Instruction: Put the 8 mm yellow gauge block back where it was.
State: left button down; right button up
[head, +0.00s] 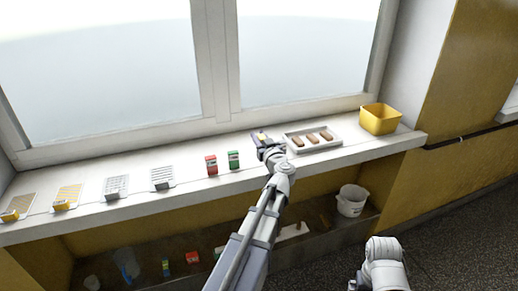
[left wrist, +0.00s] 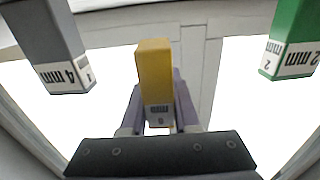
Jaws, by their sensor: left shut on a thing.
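My left gripper (head: 261,138) is over the window sill, just left of the white tray. It is shut on a yellow block (head: 263,136). In the left wrist view the yellow block (left wrist: 154,72) stands between the purple fingers; its label shows "mm" upside down, and the digit is too small to read surely. A green block (head: 234,160) and a red block (head: 211,165) stand on the sill to the gripper's left. In the wrist view a green block (left wrist: 292,42) marked 2 mm and a grey block (left wrist: 58,45) marked 4 mm flank the held block. My right gripper is out of view.
The white tray (head: 286,139) holds brown bars. A yellow bin (head: 380,120) stands at the sill's right end. Mesh cards (head: 115,187) lie along the left of the sill, some with yellow pieces. A lower shelf holds a white bucket (head: 351,201) and small items. The window rises behind.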

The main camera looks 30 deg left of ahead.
pick_arm(q)
jog(key=shift+f+b, duration=1.5)
jog(key=shift+f, duration=0.3)
jog(key=shift+f, duration=0.1)
jog(key=c, duration=0.7)
grip_release()
jog(key=shift+o, duration=0.2)
jog(key=shift+s+d+r, duration=0.1)
jog(key=shift+r, duration=0.15)
jog(key=v, duration=1.1)
jog(key=shift+s+d, duration=0.25)
jog(key=shift+d, duration=0.05)
